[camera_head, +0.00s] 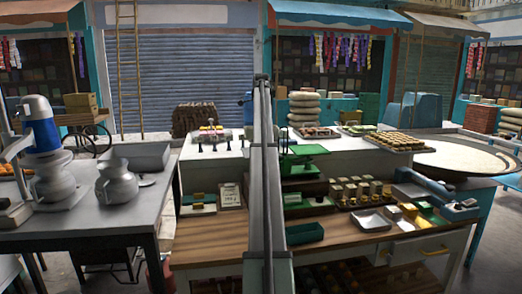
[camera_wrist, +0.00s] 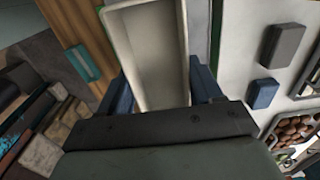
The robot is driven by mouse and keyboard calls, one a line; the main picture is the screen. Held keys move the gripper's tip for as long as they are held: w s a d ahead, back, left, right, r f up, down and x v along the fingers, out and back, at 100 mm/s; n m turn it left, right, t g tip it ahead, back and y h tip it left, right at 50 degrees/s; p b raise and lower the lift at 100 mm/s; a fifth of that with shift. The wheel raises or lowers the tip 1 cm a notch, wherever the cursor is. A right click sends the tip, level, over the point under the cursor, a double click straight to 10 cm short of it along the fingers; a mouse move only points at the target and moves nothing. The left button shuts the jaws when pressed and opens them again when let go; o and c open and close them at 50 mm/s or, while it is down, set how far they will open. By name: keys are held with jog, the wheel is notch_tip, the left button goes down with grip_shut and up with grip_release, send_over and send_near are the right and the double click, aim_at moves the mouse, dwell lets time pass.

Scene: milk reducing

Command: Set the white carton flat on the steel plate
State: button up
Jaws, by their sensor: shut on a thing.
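My gripper (camera_wrist: 166,88) shows in the wrist view, with a blue finger on each side of an off-white, box-like carton (camera_wrist: 155,45). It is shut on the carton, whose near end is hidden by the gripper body. A narrow grey surface (camera_wrist: 199,25) with a green edge lies just right of the carton; I cannot tell whether it is the steel plate or whether the carton touches it. In the head view a green scale (camera_head: 298,166) stands on the counter. I cannot make out my gripper or the held carton there.
A teal tray (camera_wrist: 85,61) lies on wood at the left of the wrist view. Two dark blocks (camera_wrist: 284,45) and a container of brown items (camera_wrist: 292,130) are at the right.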

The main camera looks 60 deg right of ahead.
jog(key=shift+f, duration=3.6)
jog(key=shift+f, duration=0.1)
jog(key=o, duration=1)
notch_tip(320, 180, up, 8)
jog(key=shift+f, duration=0.1)
jog(key=shift+a, duration=0.1)
